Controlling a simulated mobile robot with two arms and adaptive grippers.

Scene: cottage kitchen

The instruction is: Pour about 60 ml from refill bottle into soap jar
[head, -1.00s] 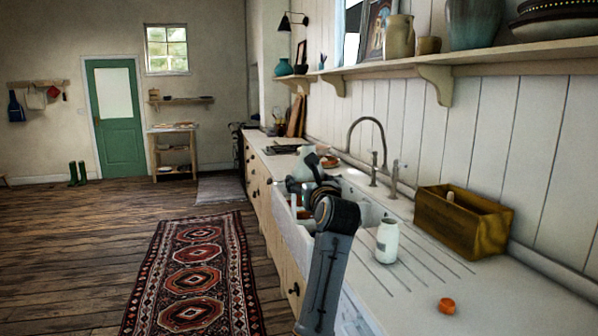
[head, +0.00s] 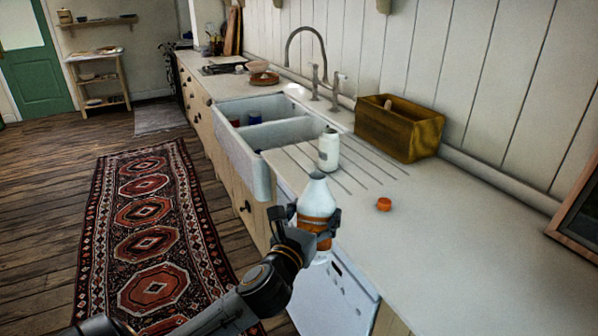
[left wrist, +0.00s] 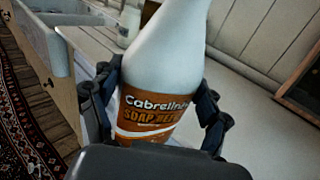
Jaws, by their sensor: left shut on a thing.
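The refill bottle (head: 316,204) is white with an orange-brown label reading "SOAP RE…". My left gripper (head: 318,222) is shut around its labelled body and holds it nearly upright in front of the counter's edge. In the left wrist view the bottle (left wrist: 165,65) stands between both fingers (left wrist: 162,105); its top is cut off. The soap jar (head: 328,149), small and whitish, stands upright on the draining grooves, behind the bottle and apart from it. An orange cap (head: 384,204) lies on the counter to the right. My right gripper is not in view.
The white sink (head: 262,165) with two basins lies left of the jar, with dark items in it. A tall tap (head: 323,65) and a wooden box (head: 398,135) stand behind. The counter (head: 450,250) is clear to the right. A patterned rug (head: 140,235) covers the floor.

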